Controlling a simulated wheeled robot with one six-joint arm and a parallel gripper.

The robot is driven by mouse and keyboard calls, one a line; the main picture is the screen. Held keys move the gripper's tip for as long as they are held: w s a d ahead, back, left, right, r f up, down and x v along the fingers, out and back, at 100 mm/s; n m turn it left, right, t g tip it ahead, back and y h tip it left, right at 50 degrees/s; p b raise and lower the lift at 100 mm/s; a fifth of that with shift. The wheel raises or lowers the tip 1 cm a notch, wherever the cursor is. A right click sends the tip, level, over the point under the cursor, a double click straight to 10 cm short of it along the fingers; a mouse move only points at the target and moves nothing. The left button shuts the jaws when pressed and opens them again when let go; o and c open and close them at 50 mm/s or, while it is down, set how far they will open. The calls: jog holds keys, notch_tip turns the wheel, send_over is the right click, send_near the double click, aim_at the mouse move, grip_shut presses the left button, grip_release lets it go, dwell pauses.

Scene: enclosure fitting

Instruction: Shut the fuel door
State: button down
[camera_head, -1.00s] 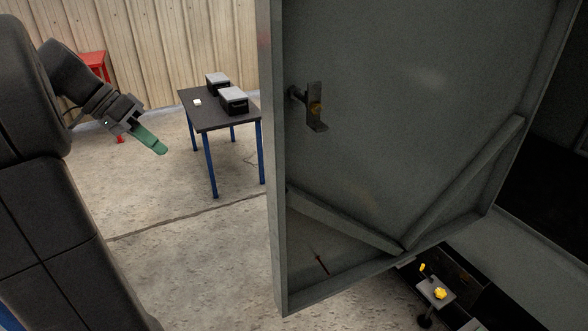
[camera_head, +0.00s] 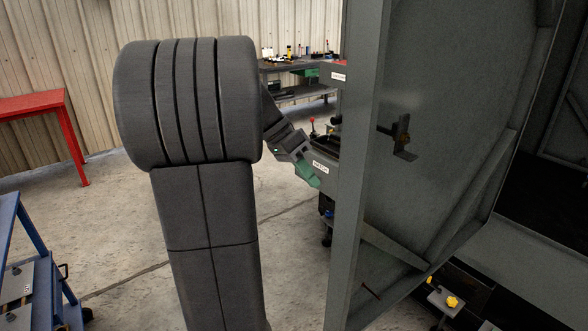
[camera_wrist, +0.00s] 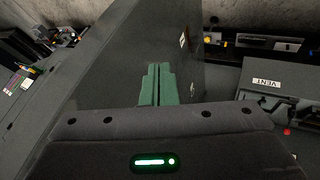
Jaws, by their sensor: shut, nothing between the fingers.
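The large grey door (camera_head: 430,190) stands open at the right of the head view. Its inner face, with diagonal braces and a latch handle (camera_head: 400,140), faces the camera. I cannot read a label naming it as the fuel door. My gripper (camera_head: 312,177) is left of the door's near edge, on the outer side. In the wrist view its green fingers (camera_wrist: 158,85) are together and empty. They point at a broad grey panel (camera_wrist: 120,65), seemingly the door's outer face. Whether they touch it is unclear.
Dark labelled boxes stand behind my gripper, and one box (camera_wrist: 265,100) reads VENT. A clamp with yellow knobs (camera_head: 445,301) sits below the door at right. A red table (camera_head: 40,105) and a blue-framed stand (camera_head: 30,270) are at left. A workbench (camera_head: 300,65) is behind.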

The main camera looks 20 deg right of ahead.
aim_at(337, 203)
jog(key=s+d+f, duration=0.1)
jog(key=s, duration=0.1)
jog(key=s+d+f, duration=0.1)
jog(key=d+f, duration=0.1)
jog(key=s+d+f+p, duration=0.1)
jog(key=s, duration=0.1)
jog(key=shift+s+d+f, duration=0.15)
jog(key=shift+s+d, duration=0.1)
jog(key=shift+s, duration=0.05)
